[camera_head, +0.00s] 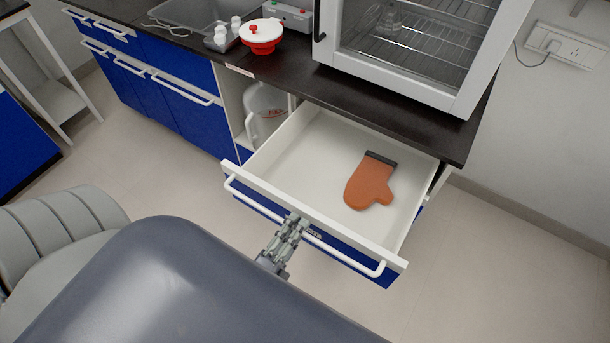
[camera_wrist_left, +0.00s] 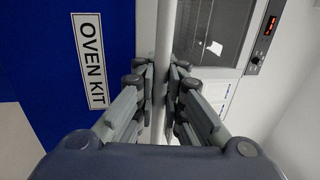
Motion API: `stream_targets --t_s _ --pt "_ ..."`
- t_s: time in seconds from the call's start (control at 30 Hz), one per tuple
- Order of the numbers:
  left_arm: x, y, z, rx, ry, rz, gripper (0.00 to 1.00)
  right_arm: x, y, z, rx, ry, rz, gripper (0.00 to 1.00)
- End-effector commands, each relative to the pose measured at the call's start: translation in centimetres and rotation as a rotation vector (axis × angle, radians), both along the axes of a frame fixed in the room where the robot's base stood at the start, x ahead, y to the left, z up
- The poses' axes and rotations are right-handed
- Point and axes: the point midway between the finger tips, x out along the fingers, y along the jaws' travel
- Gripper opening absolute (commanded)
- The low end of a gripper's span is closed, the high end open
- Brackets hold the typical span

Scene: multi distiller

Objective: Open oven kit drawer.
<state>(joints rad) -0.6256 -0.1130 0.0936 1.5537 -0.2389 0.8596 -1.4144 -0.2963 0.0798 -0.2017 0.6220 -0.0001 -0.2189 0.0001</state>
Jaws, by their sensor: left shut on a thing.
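The oven kit drawer (camera_head: 296,163) is pulled well out from under the dark counter, and its white inside shows. An orange oven mitt (camera_head: 367,184) with a dark cuff lies in it, toward the right. My left gripper (camera_head: 293,226) is shut on the white bar handle (camera_head: 335,252) at the drawer's front, near the middle of the bar. In the left wrist view the fingers (camera_wrist_left: 166,85) close around the handle (camera_wrist_left: 163,40) from both sides. The "OVEN KIT" label (camera_wrist_left: 90,60) shows on the blue drawer front beside it. My right gripper is not in view.
A white oven (camera_head: 415,50) with wire racks stands on the counter above the drawer. A red and white container (camera_head: 261,36) and small white bottles (camera_head: 221,36) stand left of it. A large jug (camera_head: 266,106) sits on the open shelf left of the drawer. Floor right of the drawer is clear.

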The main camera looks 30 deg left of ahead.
Motion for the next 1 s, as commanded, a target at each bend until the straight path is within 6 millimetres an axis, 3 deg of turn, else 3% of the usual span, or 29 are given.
stream_targets --t_s 0.2,0.6,0.7,1.0 --pt "-1.5 0.0 -0.3 -0.001 0.008 0.0 0.0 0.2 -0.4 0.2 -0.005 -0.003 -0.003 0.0" --pt "-1.7 0.0 -0.4 -0.001 0.009 0.001 0.0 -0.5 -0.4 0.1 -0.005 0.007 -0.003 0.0" --pt "-1.7 0.0 -0.4 -0.001 0.009 0.001 0.28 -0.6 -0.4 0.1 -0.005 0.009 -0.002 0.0" --pt "-1.6 0.0 -0.2 0.0 0.004 0.001 0.29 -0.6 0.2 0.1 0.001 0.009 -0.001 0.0"
